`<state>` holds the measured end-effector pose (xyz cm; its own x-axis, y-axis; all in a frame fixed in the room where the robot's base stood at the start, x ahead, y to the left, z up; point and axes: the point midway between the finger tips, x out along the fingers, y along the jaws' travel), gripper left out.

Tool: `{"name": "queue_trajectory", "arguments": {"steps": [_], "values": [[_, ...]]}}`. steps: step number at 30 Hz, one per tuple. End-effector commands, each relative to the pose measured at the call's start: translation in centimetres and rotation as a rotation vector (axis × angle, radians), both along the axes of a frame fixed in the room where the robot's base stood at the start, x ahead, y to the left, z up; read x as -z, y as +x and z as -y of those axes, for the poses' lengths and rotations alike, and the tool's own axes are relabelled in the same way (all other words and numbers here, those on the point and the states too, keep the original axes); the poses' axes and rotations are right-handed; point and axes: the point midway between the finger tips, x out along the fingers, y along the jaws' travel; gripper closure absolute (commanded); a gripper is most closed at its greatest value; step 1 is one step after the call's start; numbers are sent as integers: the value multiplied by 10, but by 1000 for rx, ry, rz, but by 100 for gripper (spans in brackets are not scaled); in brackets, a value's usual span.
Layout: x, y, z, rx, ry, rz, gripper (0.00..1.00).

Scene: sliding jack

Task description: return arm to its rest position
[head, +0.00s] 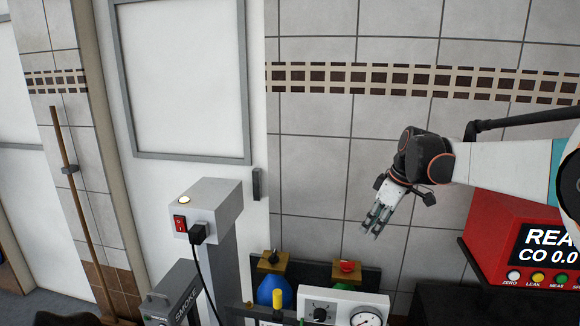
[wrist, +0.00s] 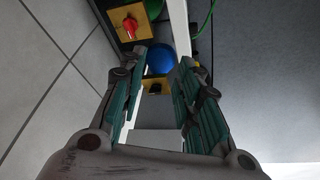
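My gripper (head: 373,228) hangs at the end of my arm (head: 500,162) in the head view, pointing down and to the left in front of the tiled wall. It is above the red knob (head: 347,266) and the gauge box, apart from both. In the wrist view my gripper (wrist: 160,72) has its two teal-padded fingers spread with nothing held between them. Beyond the fingers a blue cylinder (wrist: 160,58) and a red knob (wrist: 130,25) on a yellow plate show lower down.
A red CO meter (head: 505,225) stands at the right under my arm. A grey post box (head: 208,205) with a red switch and black plug stands left of centre. A white gauge box (head: 340,308) is at the bottom. A brown pole (head: 75,195) leans at left. The wall area around my gripper is clear.

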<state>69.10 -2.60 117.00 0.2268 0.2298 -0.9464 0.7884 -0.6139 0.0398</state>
Motion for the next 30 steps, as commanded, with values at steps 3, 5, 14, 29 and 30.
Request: {"name": "queue_trajectory", "arguments": {"steps": [3,5,14,29,30], "values": [[-15,-36,-7,96,-6,14,69],[-21,-54,-10,146,-7,24,69],[-33,-143,-21,392,6,79,69],[7,-282,-28,763,104,204,69],[12,-291,-28,788,115,213,69]]}}
